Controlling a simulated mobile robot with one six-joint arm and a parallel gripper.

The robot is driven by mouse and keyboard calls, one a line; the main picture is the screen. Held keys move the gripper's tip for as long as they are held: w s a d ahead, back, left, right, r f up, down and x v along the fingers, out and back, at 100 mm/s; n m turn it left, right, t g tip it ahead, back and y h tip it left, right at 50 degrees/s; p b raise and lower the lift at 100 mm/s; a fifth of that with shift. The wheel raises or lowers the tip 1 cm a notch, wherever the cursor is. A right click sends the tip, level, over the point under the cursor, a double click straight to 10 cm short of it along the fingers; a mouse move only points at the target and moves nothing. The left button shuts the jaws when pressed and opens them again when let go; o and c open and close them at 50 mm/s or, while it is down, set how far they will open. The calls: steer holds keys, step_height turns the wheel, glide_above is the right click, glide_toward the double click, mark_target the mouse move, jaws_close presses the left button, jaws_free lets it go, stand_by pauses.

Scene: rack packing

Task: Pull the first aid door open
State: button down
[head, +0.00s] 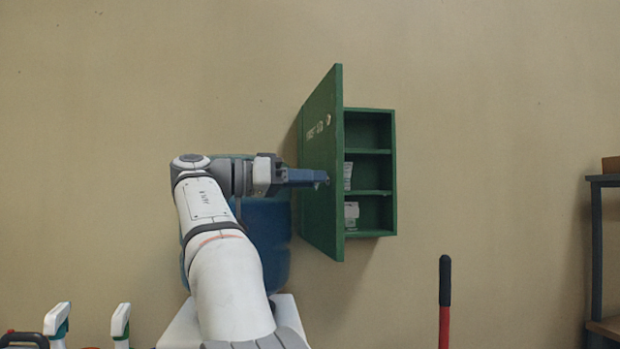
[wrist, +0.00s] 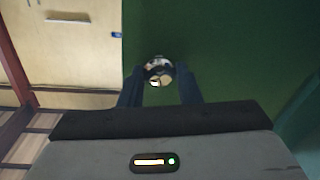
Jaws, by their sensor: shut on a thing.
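The green first aid cabinet (head: 392,175) hangs on the wall. Its green door (head: 322,120), lettered "FIRST AID", is hinged at the left and stands well open, swung out from the wall. Shelves with small white items (head: 350,212) show inside. My gripper (head: 322,178) is at the outer face of the door, in front of its lower half. In the wrist view, my gripper (wrist: 158,88) is shut on the round shiny knob (wrist: 158,68), with the green door panel (wrist: 225,60) filling the right side. The knob is hidden by the fingers in the head view.
A blue drum (head: 268,235) stands behind my arm against the wall. A red and black handle (head: 445,300) rises below right of the cabinet. Spray bottles (head: 120,325) stand at lower left. A dark shelf unit (head: 597,250) is at the far right. Bare wall lies right of the cabinet.

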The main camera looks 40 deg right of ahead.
steer(key=c, duration=1.1)
jaws_free()
steer(key=shift+s+d, duration=0.1)
steer(key=shift+d, duration=0.05)
steer(key=shift+o, duration=0.2)
steer(key=p+v, duration=0.1)
steer(key=v, duration=0.7)
steer(key=shift+s+d+f, duration=0.1)
